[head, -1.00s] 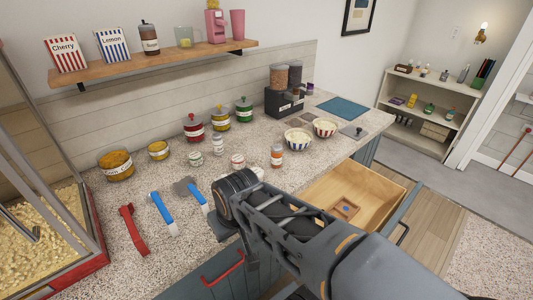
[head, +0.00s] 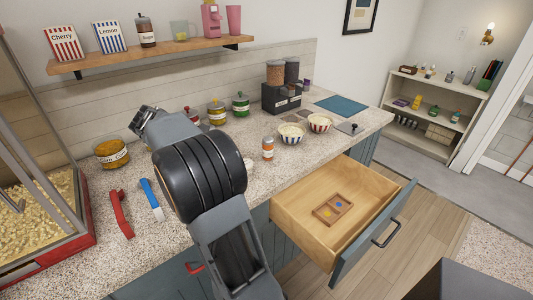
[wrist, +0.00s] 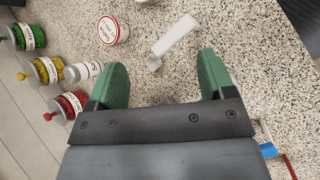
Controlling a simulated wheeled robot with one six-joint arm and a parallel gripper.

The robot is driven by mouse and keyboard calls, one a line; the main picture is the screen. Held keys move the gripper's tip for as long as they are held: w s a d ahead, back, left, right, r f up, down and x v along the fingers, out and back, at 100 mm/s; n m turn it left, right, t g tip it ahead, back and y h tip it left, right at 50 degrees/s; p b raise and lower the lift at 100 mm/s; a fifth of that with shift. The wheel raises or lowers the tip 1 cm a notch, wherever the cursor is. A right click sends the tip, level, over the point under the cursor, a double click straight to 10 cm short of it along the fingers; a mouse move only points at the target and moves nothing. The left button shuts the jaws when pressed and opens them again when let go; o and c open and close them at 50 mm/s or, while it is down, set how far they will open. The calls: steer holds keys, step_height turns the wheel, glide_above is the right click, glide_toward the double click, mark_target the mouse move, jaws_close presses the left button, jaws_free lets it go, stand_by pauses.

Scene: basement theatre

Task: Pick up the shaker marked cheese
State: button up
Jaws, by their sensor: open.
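I cannot read the word cheese on any shaker. In the wrist view a white, red-rimmed shaker (wrist: 113,30) stands ahead and left of my gripper (wrist: 165,78), its label too small to read. A second white-labelled container (wrist: 86,70) is nearer the left finger. My gripper's green fingers are apart, with no shaker between them. A greyish thing shows low between them, mostly hidden. In the head view an orange-lidded shaker (head: 268,149) stands near the counter's front edge, right of my arm. My arm hides the other small shakers there.
Jars with green (wrist: 30,37), yellow (wrist: 48,70) and red (wrist: 68,104) contents line the left of the wrist view. A white tool (wrist: 174,36) lies ahead. An open drawer (head: 300,205) juts out below.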

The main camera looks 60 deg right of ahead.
mark_target(268, 145)
steer(key=s+d+f+g+h, duration=0.1)
steer(key=d+f+g, duration=0.1)
steer(key=d, duration=0.5)
steer(key=s+d+f+n+g+b, duration=0.1)
steer(key=s+d+f+g, duration=0.1)
steer(key=d, duration=0.5)
steer(key=s+d+f+n+g+h+b, duration=0.1)
steer(key=d+f+g, duration=0.1)
steer(key=d, duration=0.5)
steer(key=shift+s+d+f+h, duration=0.25)
steer(key=shift+f+h, duration=0.05)
steer(key=shift+f, duration=0.05)
steer(key=shift+x, duration=3)
steer(key=shift+f, duration=0.15)
steer(key=c, duration=1)
steer(key=shift+c, duration=0.2)
